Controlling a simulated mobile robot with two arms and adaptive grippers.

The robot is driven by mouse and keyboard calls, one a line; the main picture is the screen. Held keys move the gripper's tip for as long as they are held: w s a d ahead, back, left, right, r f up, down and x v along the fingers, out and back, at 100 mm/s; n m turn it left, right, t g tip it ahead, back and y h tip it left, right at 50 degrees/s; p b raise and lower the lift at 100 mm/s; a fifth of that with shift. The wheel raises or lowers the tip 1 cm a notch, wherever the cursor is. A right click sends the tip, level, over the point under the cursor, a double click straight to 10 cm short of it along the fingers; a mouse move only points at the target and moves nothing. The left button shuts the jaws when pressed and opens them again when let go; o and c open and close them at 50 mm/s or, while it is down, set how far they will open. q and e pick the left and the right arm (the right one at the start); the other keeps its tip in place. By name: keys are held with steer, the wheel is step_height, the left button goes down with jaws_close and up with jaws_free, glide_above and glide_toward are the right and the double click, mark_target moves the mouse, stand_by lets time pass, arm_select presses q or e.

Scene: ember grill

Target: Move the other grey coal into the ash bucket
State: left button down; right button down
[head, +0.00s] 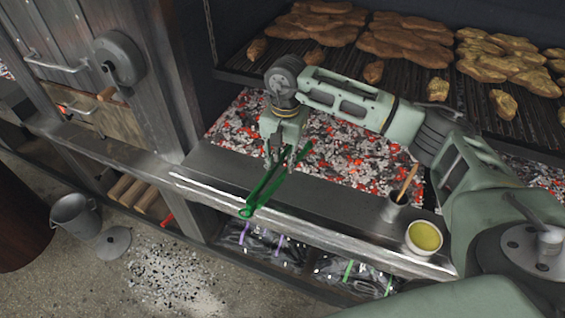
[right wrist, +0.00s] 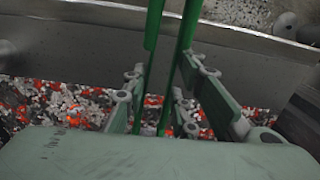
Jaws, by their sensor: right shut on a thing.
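My right gripper (head: 274,152) is shut on green tongs (head: 266,186) and holds them over the metal front ledge of the grill. The tongs also show between the fingers in the right wrist view (right wrist: 186,45), where their far ends are cut off by the frame. I cannot make out a coal held in the tongs. The grey ash bucket (head: 76,217) stands on the ground at the lower left, open at the top. Grey and glowing red coals lie mixed in the ember bed (head: 345,152); I cannot single out one grey coal. My left gripper is out of view.
The ledge (head: 215,165) runs between the ember bed and the ground. A cup with a brush (head: 397,200) and a bowl of yellow liquid (head: 424,237) stand at its right. A round lid (head: 113,243) lies beside the bucket. Food covers the grate (head: 400,80) above.

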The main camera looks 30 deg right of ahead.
step_height(320, 180, up, 2)
steer(key=shift+r+p, duration=0.1)
steer(key=shift+p, duration=0.2)
steer(key=s+a+r, duration=0.3)
steer(key=s+a, duration=0.6)
steer(key=a, duration=0.2)
steer(key=shift+s+a+p, duration=0.25)
steer(key=shift+s+p, duration=0.05)
steer(key=shift+s, duration=0.05)
stand_by(0.5)
steer(key=shift+r, duration=0.1)
